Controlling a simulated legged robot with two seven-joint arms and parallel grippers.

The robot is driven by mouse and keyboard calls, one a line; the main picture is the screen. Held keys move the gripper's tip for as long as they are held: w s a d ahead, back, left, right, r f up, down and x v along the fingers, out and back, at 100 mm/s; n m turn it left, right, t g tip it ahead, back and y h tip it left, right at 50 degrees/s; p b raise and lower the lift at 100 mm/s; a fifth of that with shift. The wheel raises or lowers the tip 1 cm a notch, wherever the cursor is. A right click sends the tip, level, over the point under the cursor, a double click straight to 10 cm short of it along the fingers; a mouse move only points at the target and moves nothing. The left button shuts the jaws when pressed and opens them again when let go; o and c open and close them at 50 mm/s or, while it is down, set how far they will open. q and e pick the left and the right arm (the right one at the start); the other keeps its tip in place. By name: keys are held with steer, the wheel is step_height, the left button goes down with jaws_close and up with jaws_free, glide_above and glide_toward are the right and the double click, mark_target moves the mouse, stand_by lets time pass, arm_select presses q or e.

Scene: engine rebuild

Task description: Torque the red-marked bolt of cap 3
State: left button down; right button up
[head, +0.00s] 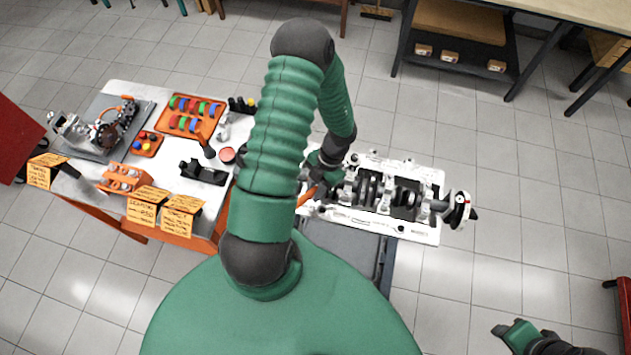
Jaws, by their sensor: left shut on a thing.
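The engine block (425,232) lies at centre right with its crankshaft (372,188) and bearing caps showing. My left gripper (318,180) is at the block's left end, partly hidden by my own green arm. It is shut on a tool with an orange handle (306,197), seemingly a wrench. The tool's working end is hidden or too small to make out. Cap 3 and its red-marked bolt cannot be told apart at this size. Part of my right arm shows at the bottom right corner; its gripper's jaws cannot be made out.
A dark-framed bench (455,60) stands at upper right.

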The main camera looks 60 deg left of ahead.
arm_select(q)
steer(key=shift+a, duration=0.15)
steer(key=shift+a+m+p, duration=0.35)
steer(key=shift+a+m, duration=0.25)
steer(key=shift+a, duration=0.1)
steer(key=shift+a+y, duration=0.1)
steer(key=shift+y, duration=0.2)
steer(key=shift+a+r, duration=0.1)
steer(key=shift+a, duration=0.15)
steer(key=shift+a+m+p, duration=0.3)
steer(key=shift+a+m, duration=0.2)
steer(key=shift+m, duration=0.1)
steer(key=shift+a, duration=0.15)
steer(key=shift+w+a+m+y+p, duration=0.15)
steer(key=shift+a+m+y+p, duration=0.15)
steer(key=shift+a+m+y, duration=0.25)
steer(key=shift+w+a+m+p, duration=0.2)
steer(key=shift+a+m+p, duration=0.35)
steer(key=shift+a+p, duration=0.3)
stand_by(1.0)
steer(key=shift+w+a+m+y+p, duration=0.25)
steer(key=shift+a+m+p, duration=0.15)
steer(key=shift+a+p, duration=0.15)
steer(key=shift+w+a+m+y+p, duration=0.1)
steer(key=shift+w+a+m+p, duration=0.1)
steer(key=shift+a+m+p, duration=0.3)
stand_by(2.4)
